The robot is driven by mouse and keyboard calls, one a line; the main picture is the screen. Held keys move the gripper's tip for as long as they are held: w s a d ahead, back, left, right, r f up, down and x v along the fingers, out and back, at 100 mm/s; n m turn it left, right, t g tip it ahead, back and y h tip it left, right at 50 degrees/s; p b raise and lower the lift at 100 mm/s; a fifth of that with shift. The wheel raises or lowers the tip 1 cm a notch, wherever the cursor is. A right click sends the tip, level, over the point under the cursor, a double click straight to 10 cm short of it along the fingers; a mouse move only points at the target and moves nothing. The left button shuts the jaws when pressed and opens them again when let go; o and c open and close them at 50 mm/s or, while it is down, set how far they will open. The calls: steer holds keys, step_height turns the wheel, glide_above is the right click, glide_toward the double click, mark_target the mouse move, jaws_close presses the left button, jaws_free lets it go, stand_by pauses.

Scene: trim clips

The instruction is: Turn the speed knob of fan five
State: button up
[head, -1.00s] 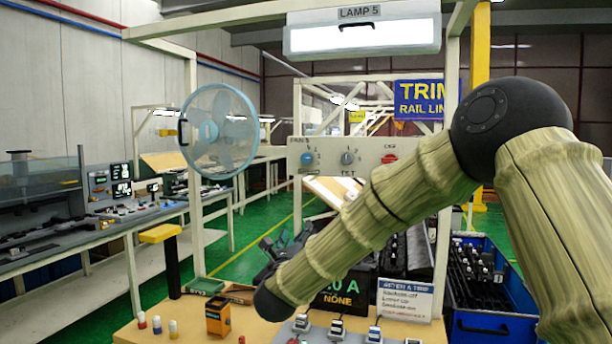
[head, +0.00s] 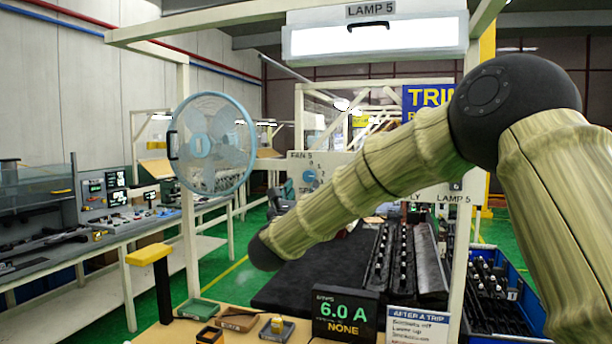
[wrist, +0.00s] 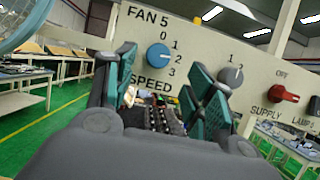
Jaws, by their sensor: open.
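The blue speed knob of fan five (wrist: 158,55) is on a pale panel (wrist: 185,28), with "FAN 5" above, "SPEED" below and the numbers 0 to 3 around its right side. I cannot tell which number it points at. It also shows in the head view (head: 309,176), just above my forearm. My gripper (wrist: 160,78) is open and empty, its two green-faced fingers spread below and either side of the knob, not visibly touching it. In the head view my arm hides most of the gripper. The fan (head: 212,143) stands left of the panel.
A grey knob (wrist: 230,77) and a red supply knob (wrist: 283,94) sit right of the blue one. Below are a display (head: 345,314) reading 6.0 A and NONE, a trip notice (head: 416,325) and a yellow-topped post (head: 149,254). A lamp (head: 375,38) hangs above.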

mark_target(308, 179)
steer(key=p+x, duration=0.1)
steer(key=x, duration=0.3)
steer(key=shift+a+r+p, duration=0.1)
steer(key=shift+a+p, duration=0.05)
steer(key=shift+p, duration=0.25)
steer(key=shift+w+r, duration=0.15)
steer(key=shift+r, duration=0.1)
steer(key=shift+w, duration=0.25)
steer(key=shift+w+f+p, duration=0.15)
steer(key=shift+w+p, duration=0.15)
steer(key=shift+w, duration=0.15)
steer(key=shift+s, duration=0.2)
steer(key=shift+c, duration=0.6)
steer(key=shift+w+d, duration=0.1)
steer(key=shift+d, duration=0.15)
steer(key=c, duration=0.9)
